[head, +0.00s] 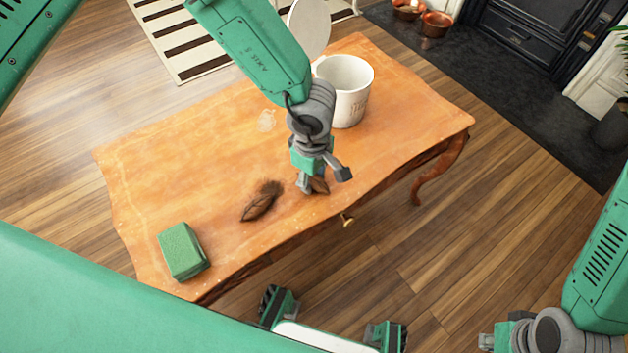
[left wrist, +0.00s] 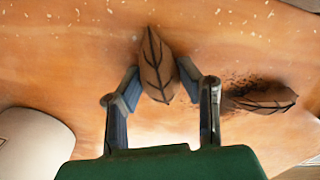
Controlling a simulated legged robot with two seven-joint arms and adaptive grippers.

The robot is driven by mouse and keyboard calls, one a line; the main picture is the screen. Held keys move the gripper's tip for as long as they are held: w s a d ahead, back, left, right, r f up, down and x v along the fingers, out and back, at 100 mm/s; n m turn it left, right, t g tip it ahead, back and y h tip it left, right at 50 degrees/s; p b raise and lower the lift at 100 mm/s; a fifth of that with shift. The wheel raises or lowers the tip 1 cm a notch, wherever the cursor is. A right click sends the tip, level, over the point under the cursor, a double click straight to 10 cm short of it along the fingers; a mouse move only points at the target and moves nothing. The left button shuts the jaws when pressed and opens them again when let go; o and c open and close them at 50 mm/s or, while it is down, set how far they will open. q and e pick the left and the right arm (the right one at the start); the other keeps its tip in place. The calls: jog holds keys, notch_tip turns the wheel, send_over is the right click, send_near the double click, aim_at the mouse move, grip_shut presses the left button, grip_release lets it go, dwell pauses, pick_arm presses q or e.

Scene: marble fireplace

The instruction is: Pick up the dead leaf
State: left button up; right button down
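A brown dead leaf (head: 319,186) lies near the front edge of the wooden table, partly hidden by my left gripper (head: 324,180). In the left wrist view the leaf (left wrist: 158,68) lies between the two fingertips of my left gripper (left wrist: 159,74). The fingers are spread, one on each side of it; I cannot tell whether they touch it. A second brown leaf (head: 260,206) lies to the left beside dark crumbs, and it also shows at the right in the left wrist view (left wrist: 262,98). My right gripper (head: 492,341) is partly visible at the bottom right, away from the table.
The mug's pale side shows in the left wrist view (left wrist: 35,145). A small brass knob (head: 347,219) sticks out at the front.

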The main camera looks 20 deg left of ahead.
aim_at(314, 179)
pick_arm(q)
jog(key=shift+a, duration=0.1)
jog(key=shift+d, duration=0.25)
jog(key=shift+d+r, duration=0.15)
jog(key=shift+r, duration=0.25)
jog(key=r+p, duration=0.1)
jog(key=r, duration=0.2)
jog(key=r+p, duration=0.3)
jog(key=r, duration=0.2)
jog(key=shift+a+r+p, duration=0.3)
jog(key=shift+r, duration=0.25)
jog(key=shift+d+r, duration=0.1)
jog(key=shift+d, duration=0.1)
jog(key=shift+d, duration=0.1)
jog(key=shift+a, duration=0.2)
